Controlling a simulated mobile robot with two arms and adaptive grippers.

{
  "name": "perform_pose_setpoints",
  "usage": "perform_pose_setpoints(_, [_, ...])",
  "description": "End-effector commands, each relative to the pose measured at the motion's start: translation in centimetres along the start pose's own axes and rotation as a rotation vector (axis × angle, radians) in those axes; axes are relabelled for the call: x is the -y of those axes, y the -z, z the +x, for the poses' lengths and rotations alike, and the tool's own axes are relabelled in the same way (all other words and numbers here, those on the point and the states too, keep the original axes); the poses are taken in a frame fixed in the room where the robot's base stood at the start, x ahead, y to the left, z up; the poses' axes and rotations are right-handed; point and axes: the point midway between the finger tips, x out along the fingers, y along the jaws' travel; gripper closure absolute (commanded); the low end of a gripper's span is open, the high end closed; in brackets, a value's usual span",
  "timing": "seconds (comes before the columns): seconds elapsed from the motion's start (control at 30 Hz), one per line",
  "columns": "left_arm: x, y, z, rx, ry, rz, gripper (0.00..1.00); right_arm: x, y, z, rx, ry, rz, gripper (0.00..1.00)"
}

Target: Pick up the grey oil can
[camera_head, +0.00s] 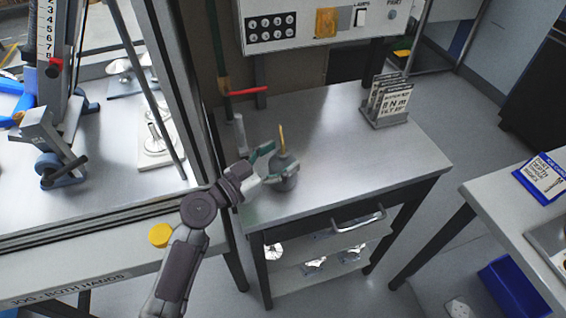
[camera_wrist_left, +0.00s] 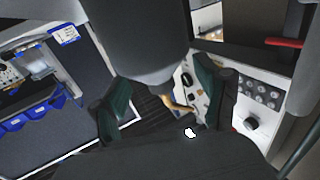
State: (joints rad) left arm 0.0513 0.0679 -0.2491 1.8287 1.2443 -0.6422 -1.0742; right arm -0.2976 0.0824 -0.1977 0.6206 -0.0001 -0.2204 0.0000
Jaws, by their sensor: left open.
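The grey oil can (camera_head: 286,182) stands upright on the grey steel bench top (camera_head: 350,150), with its thin brass spout pointing up. My left gripper (camera_head: 273,161) is at the upper part of the can, its green-padded fingers open; one finger overlaps the can in the head view and hides part of it. In the left wrist view the can's grey body (camera_wrist_left: 140,35) fills the top middle, and its brass spout (camera_wrist_left: 178,103) lies between the two open fingers (camera_wrist_left: 160,100). Whether either finger touches the can cannot be told. My right gripper is not in view.
A rack of white cards (camera_head: 387,103) stands at the bench's back right. A red-handled lever (camera_head: 248,91) is behind the gripper, below a control panel (camera_head: 300,25). A framed machine enclosure (camera_head: 170,90) borders the bench on the left. The bench's right half is mostly clear.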

Motion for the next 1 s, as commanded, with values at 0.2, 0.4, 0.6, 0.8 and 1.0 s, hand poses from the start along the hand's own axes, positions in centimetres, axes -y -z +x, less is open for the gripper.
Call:
perform_pose_setpoints(0.2, [-0.01, -0.13, 1.1, 0.002, 0.0, 0.001, 0.26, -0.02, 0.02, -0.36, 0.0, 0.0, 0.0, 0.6])
perform_pose_setpoints(0.4, [-0.02, -0.17, 1.06, 0.002, 0.0, 0.001, 0.35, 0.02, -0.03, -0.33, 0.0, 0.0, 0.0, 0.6])
perform_pose_setpoints(0.6, [-0.02, -0.18, 1.04, 0.002, 0.0, 0.0, 0.69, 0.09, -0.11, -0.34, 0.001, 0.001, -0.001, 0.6])
perform_pose_setpoints(0.8, [-0.03, -0.33, 1.02, 0.005, -0.001, -0.001, 1.0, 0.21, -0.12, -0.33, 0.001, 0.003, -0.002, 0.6])
perform_pose_setpoints(1.0, [-0.07, -0.5, 0.99, 0.009, -0.001, -0.001, 1.0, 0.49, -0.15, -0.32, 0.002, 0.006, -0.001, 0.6])
